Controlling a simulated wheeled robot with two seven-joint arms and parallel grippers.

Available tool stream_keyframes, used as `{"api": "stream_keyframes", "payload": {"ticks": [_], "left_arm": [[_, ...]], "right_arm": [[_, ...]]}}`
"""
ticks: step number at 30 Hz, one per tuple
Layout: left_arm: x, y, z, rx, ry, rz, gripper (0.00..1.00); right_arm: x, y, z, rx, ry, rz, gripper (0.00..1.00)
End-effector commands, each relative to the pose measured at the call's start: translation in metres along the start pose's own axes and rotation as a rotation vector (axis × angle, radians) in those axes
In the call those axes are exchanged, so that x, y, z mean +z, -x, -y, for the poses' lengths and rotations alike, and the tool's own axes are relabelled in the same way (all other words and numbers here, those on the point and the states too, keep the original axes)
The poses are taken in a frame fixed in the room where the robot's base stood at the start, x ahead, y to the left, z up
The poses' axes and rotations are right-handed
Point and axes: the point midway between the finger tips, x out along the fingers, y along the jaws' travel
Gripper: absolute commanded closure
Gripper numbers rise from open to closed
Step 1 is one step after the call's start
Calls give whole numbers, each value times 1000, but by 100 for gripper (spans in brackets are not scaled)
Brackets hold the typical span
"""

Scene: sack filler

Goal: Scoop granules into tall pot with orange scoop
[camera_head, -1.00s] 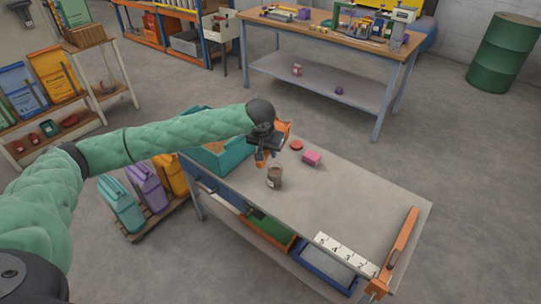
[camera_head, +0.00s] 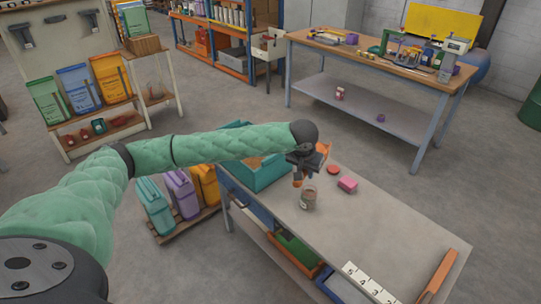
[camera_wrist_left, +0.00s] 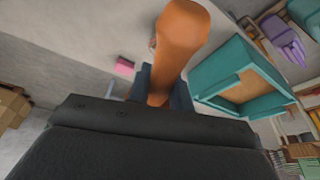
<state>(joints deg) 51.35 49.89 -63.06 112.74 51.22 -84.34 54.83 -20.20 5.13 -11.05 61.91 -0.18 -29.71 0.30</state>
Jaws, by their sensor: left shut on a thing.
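My left gripper (camera_head: 299,176) is shut on the orange scoop (camera_wrist_left: 182,35) and holds it above the work table. In the head view only orange bits of the scoop show around the gripper. The pot (camera_head: 308,201), a clear vessel with something brownish in it, stands upright on the table just below the gripper; I cannot tell whether the scoop touches it. The teal bin (camera_head: 285,171) with tan granules stands to its left, and it also shows in the left wrist view (camera_wrist_left: 222,68). The scoop's load is not visible. My right gripper is out of view.
A red disc (camera_head: 334,170) and a pink block (camera_head: 347,184) lie right of the pot. A numbered white strip (camera_head: 368,283) and an orange bar (camera_head: 440,275) lie at the table's near end. The table's middle (camera_head: 385,225) is clear.

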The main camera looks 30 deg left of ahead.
Motion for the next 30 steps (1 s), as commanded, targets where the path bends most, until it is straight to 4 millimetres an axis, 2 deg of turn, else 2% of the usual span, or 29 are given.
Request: {"api": "stream_keyframes", "payload": {"ticks": [2, 5, 12, 18, 24, 30], "left_arm": [[-14, -6, 5, -14, 40, 2, 100], [-41, -16, 16, -41, 126, 6, 100], [-122, -43, 56, -132, 413, 24, 100], [-178, -60, 92, -204, 653, 39, 100], [-222, -77, 126, -270, 888, 52, 100], [-255, -92, 158, -332, 1117, 64, 100]], "right_arm": [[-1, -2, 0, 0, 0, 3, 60], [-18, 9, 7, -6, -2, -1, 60], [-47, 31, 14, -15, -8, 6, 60], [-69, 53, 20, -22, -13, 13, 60], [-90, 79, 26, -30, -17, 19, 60], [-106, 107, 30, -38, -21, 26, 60]]}}
